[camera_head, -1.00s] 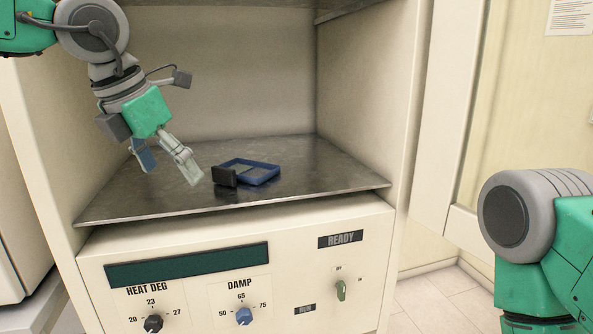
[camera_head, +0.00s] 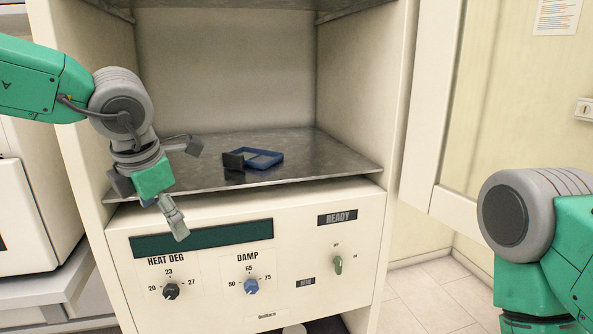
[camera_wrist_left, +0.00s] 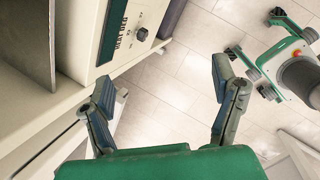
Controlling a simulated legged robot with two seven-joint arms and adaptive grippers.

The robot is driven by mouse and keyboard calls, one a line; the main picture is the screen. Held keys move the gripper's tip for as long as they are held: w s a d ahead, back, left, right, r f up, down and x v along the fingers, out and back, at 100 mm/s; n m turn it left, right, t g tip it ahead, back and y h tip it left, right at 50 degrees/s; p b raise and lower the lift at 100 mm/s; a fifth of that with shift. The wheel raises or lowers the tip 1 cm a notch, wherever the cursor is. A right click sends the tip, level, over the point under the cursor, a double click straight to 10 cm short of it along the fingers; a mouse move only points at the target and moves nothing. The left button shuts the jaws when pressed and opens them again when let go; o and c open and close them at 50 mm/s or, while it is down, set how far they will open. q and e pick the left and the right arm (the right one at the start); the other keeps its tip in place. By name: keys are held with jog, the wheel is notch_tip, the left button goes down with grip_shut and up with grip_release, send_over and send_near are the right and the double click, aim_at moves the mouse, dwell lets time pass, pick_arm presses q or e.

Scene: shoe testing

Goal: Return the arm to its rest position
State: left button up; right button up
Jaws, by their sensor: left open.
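My left gripper (camera_head: 168,214) is in front of the cabinet, over the left part of its control panel (camera_head: 190,215). It is open and empty. In the left wrist view its two fingers (camera_wrist_left: 163,105) stand wide apart with floor and panel edge between them. My right arm (camera_head: 545,240) shows at the right edge of the head view, and its gripper is out of the picture. A blue-framed tray with a dark block (camera_head: 262,159) lies on the metal shelf (camera_head: 320,160) inside the chamber, clear of my left gripper.
The cabinet door (camera_head: 480,100) is open at the right. Tiled floor (camera_head: 425,295) is free below it.

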pick_arm(q)
jog(key=s+a+f+m+t+y, duration=0.1)
jog(key=s+a+f+m+y, duration=0.15)
jog(key=f+m, duration=0.75)
jog(key=s+a+f+m+y, duration=0.1)
jog(key=s+a+f+m, duration=0.25)
jog(key=f, duration=1.25)
jog(key=s+f+m+g+h, duration=0.1)
jog(key=s+f+m, duration=0.3)
jog(key=s, duration=0.5)
jog(key=s+f+m+g+h, duration=0.1)
jog(key=s+f+m+g, duration=0.1)
jog(key=s+f+m, duration=0.3)
jog(key=s+f+m+g+h, duration=0.1)
jog(key=s+f+m, duration=0.4)
jog(key=s, duration=0.8)
jog(key=shift+s+f+m+h, duration=0.2)
jog(key=shift+m+h, duration=0.25)
jog(key=shift+m, duration=0.3)
pick_arm(e)
jog(key=shift+s+a+r, duration=0.1)
jog(key=shift+s+a, duration=0.05)
pick_arm(q)
jog(key=shift+d+r, duration=0.1)
jog(key=shift+d, duration=0.1)
jog(key=shift+w+a, duration=0.15)
jog(key=shift+a, duration=0.05)
